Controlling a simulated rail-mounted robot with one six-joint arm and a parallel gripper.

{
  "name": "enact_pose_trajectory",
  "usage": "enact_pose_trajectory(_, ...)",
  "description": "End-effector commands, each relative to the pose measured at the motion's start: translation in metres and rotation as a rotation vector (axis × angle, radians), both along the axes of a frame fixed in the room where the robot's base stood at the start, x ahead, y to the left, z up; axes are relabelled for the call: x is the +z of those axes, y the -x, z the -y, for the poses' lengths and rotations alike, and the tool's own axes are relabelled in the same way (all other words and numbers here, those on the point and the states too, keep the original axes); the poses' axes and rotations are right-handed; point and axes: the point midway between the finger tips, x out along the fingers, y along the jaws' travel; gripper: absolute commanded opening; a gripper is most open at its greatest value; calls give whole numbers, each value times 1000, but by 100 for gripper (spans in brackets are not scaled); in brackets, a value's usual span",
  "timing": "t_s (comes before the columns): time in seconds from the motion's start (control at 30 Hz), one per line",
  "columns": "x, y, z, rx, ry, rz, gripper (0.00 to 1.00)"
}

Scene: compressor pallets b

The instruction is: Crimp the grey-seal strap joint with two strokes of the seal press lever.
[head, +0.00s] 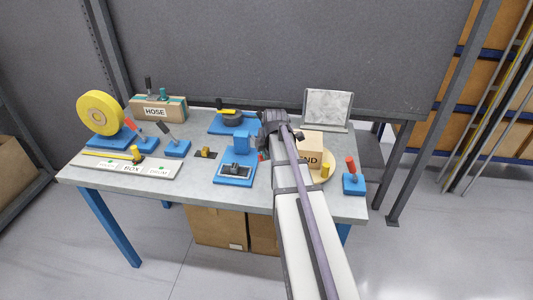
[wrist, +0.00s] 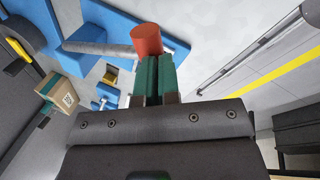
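The blue seal press (head: 241,142) stands mid-table. A dark and pale piece (head: 235,170) lies on its base; I cannot make out a grey seal there. A bit of red (head: 262,155) shows between the press and my arm. In the wrist view, a grey lever rod (wrist: 98,48) runs from blue parts to a red-orange grip (wrist: 147,40). My gripper (wrist: 158,62) has its teal fingers close together with no clear gap. Their tips overlap the grip's lower edge; I cannot tell if they touch it.
A yellow strap reel (head: 100,112) and HOSE box (head: 156,108) stand at the left. A carton (head: 311,145) stands behind my arm, and a red-handled lever on a blue base (head: 353,178) at the right edge. Bare tabletop (head: 215,196) shows along the front.

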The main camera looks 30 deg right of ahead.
Motion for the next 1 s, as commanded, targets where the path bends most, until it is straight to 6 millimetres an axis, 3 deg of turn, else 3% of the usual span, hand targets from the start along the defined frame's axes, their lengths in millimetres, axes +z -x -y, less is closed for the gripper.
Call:
enact_pose_trajectory(0.53, 119, 42, -16, 5, 1, 5, 0)
enact_pose_trajectory(0.7, 131, 49, -17, 5, 1, 6, 0)
enact_pose_trajectory(1.0, 129, 49, -17, 6, 0, 6, 0)
